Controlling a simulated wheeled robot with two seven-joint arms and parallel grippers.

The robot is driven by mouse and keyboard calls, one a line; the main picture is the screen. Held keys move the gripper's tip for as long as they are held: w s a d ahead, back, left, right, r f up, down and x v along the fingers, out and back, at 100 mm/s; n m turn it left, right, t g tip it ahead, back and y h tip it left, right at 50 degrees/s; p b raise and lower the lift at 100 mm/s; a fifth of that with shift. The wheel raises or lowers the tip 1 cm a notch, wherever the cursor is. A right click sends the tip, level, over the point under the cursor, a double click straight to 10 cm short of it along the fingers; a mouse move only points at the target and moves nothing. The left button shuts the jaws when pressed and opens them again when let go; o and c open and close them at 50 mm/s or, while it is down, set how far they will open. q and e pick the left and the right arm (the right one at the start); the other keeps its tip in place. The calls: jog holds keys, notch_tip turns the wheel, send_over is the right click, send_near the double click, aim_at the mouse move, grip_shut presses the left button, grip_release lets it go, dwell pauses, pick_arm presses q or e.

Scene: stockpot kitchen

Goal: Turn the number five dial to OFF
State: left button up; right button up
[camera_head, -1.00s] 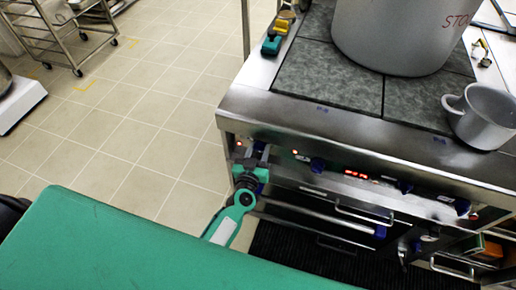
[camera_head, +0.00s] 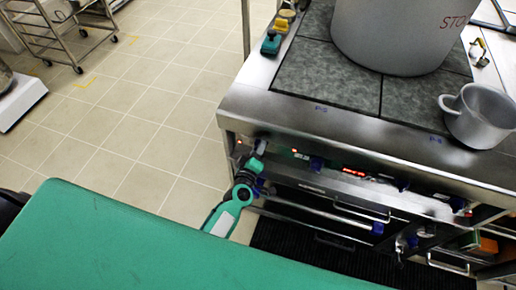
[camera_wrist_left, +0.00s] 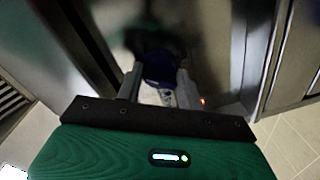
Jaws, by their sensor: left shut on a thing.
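My left gripper (camera_head: 258,152) is at the left end of the stove's front panel. In the left wrist view its two fingers (camera_wrist_left: 158,84) are shut on a blue dial (camera_wrist_left: 158,67), one finger on each side. A pale marking shows just below the dial, too small and blurred to read. In the head view the gripper mostly hides this dial. Other blue dials show further along the panel, one near the middle (camera_head: 316,163) and one to its right (camera_head: 402,184). I cannot read their numbers. My right gripper is not in view.
The stove top (camera_head: 330,73) carries a large stockpot (camera_head: 390,35) and a grey mug-like pot (camera_head: 482,115). Oven handles (camera_head: 362,212) stick out below the panel. A green surface (camera_head: 150,245) fills the lower left foreground.

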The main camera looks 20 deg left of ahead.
pick_arm(q)
jog(key=n+b, duration=0.1)
jog(key=n, duration=0.6)
jog(key=shift+r+n+h+b, duration=0.1)
jog(key=shift+n+h+b, duration=0.2)
jog(key=shift+b, duration=0.05)
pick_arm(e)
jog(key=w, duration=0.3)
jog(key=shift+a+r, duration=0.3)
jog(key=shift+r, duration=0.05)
pick_arm(q)
jog(key=shift+a, duration=0.1)
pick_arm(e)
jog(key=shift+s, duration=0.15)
pick_arm(q)
jog(key=o, duration=1)
jog(key=shift+c, duration=0.2)
